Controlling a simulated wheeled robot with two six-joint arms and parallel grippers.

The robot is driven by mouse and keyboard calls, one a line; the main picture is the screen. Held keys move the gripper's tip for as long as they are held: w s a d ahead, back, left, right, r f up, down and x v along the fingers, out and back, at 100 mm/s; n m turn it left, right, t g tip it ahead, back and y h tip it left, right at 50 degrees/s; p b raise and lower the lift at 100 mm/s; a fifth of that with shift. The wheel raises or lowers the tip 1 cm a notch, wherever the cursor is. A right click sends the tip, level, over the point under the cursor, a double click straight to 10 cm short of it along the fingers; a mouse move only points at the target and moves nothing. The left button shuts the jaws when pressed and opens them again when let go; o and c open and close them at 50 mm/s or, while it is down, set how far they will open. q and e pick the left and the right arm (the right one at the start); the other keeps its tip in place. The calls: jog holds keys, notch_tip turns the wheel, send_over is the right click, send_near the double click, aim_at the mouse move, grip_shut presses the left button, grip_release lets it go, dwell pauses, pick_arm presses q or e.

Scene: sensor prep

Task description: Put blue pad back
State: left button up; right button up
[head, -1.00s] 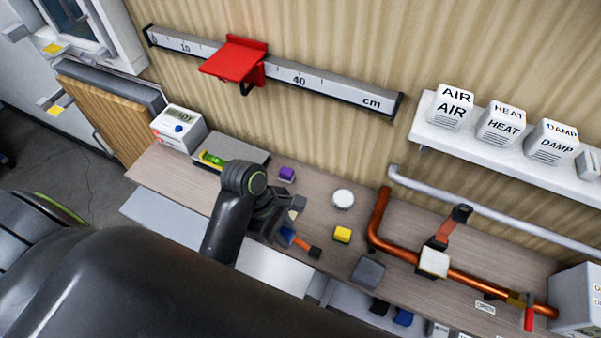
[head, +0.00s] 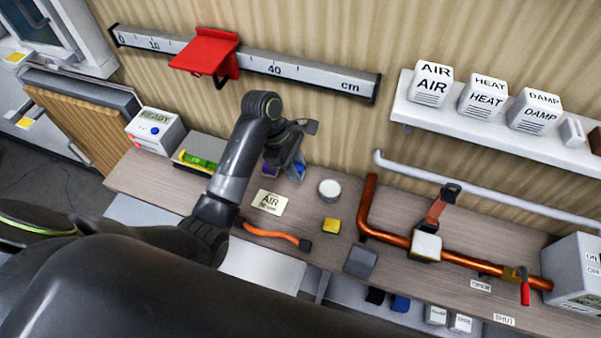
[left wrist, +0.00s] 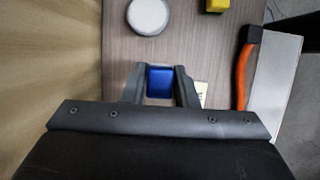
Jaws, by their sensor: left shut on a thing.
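My left gripper (head: 296,155) is shut on a blue pad (head: 298,170) and holds it above the back of the bench. In the left wrist view, the blue pad (left wrist: 159,80) sits between the two fingers of the left gripper (left wrist: 160,75). Part of the pad is hidden by the fingers in the head view. A flat card marked AIR (head: 269,202) lies on the bench below and left of the pad. My right gripper is in neither view.
A purple block (head: 270,168) is partly hidden behind the gripper. A white round puck (head: 329,189), a yellow block (head: 331,226) and an orange-handled tool (head: 272,234) lie nearby. A copper pipe (head: 366,205) stands to the right. A red bracket (head: 205,52) hangs on the wall ruler.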

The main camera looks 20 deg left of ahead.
aim_at(300, 165)
pick_arm(q)
jog(key=shift+w+f+p, duration=0.3)
jog(key=shift+w+f, duration=0.8)
jog(key=shift+w, duration=0.1)
notch_tip(300, 165, down, 4)
jog(key=shift+f+p, duration=0.1)
jog(key=shift+p, duration=0.3)
jog(key=shift+w+f, duration=0.1)
jog(key=shift+f, duration=0.2)
jog(key=shift+f, duration=0.1)
jog(key=o, duration=0.9)
jog(key=shift+o, duration=0.2)
